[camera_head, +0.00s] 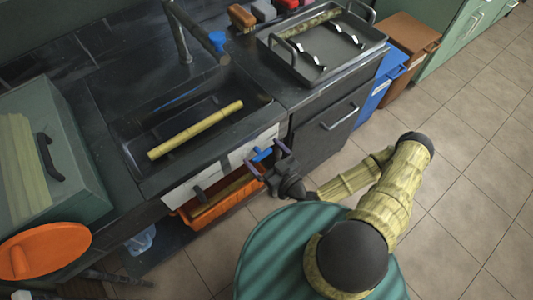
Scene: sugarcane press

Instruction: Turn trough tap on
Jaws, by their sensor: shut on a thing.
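The dark trough (120,128) is set into the counter, with a pale yellow cane stick (195,130) lying in it. A grey spout pipe (180,38) rises behind the trough, and a blue tap knob (217,40) stands to its right on the counter. A second blue piece, like a handle (262,154), shows at the right end of the trough's white front panel. My gripper (267,159) is at this handle, its two fingers on either side of it, shut on it. The handle's lower part and mount are partly hidden by the gripper.
An orange bin (185,218) holding yellow cane sits under the trough front. A metal tray (320,76) lies on the right counter. Blue (373,98) and brown (407,40) bins stand beyond it. A green box (52,150) is at left. The tiled floor at right is clear.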

